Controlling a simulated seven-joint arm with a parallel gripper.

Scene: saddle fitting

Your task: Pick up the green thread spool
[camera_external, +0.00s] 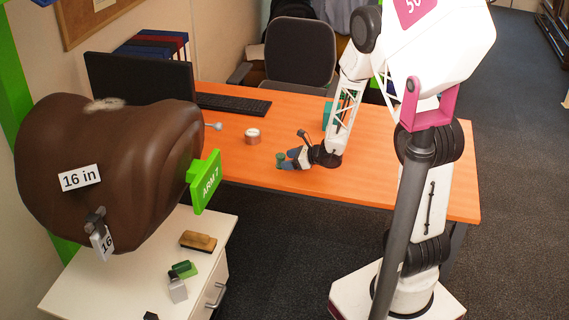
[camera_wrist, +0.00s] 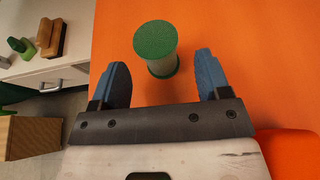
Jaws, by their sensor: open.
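The green thread spool (camera_wrist: 156,45) stands upright on the orange desk in the wrist view, with a green top and base and a paler middle. In the external view the spool (camera_external: 281,158) shows small at the tip of my gripper. My gripper (camera_wrist: 160,75) is open, with one blue finger on each side of the spool's line. The spool lies between and slightly ahead of the fingers, with a gap on both sides. No contact shows. In the external view my gripper (camera_external: 287,159) is low over the desk, reaching left.
A white and copper roll (camera_external: 252,136) stands on the desk (camera_external: 350,185) behind the spool. A keyboard (camera_external: 233,104) and monitor are further back. A brown saddle (camera_external: 130,150) with a green arm sign is at left. A white cabinet (camera_external: 75,285) holds a brush and small items.

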